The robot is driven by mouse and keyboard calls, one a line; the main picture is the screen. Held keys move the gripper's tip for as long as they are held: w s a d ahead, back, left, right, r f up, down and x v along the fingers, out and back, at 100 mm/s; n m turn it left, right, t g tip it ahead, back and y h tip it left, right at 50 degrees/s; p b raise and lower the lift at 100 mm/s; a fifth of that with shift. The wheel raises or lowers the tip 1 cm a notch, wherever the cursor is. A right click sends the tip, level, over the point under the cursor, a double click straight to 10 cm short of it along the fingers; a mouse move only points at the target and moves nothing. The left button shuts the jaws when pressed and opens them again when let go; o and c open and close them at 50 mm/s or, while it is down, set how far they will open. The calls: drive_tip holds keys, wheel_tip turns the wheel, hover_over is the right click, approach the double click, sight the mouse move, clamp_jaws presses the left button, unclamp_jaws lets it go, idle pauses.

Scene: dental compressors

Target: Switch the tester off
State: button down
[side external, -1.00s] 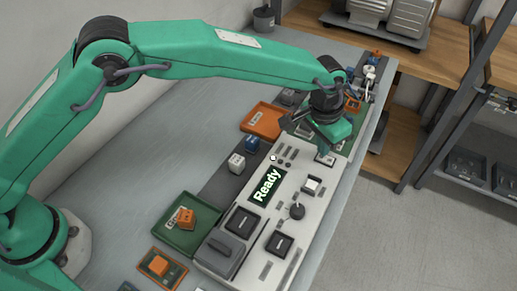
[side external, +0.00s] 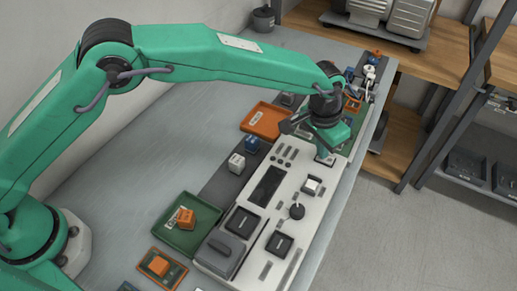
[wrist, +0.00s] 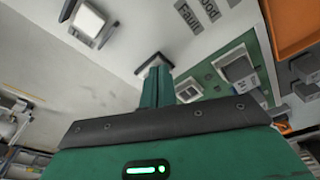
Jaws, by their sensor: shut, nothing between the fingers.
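The tester is a long pale panel (side external: 236,262) on the bench in the side view. Its display (side external: 267,185) is dark, with no text. My gripper (side external: 325,160) is shut and empty, pointing down at the panel's far right end. In the wrist view my closed fingers (wrist: 157,85) reach a small dark-framed square control (wrist: 151,62) and look to be touching it. The fingers hide most of that control, so I cannot tell its position. A white square button (side external: 312,186) and a black-knobbed lever (side external: 297,211) are nearer on the panel.
An orange tray (side external: 247,122) lies left of the panel's far end. A green tray (side external: 170,236) holding an orange block (side external: 186,219) lies left of its near end. White (side external: 236,163) and blue (side external: 251,145) blocks stand along its left side. The bench's left area is clear.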

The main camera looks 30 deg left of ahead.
wheel_tip(320, 180, up, 7)
idle(1.3)
drive_tip(key=shift+r, duration=0.1)
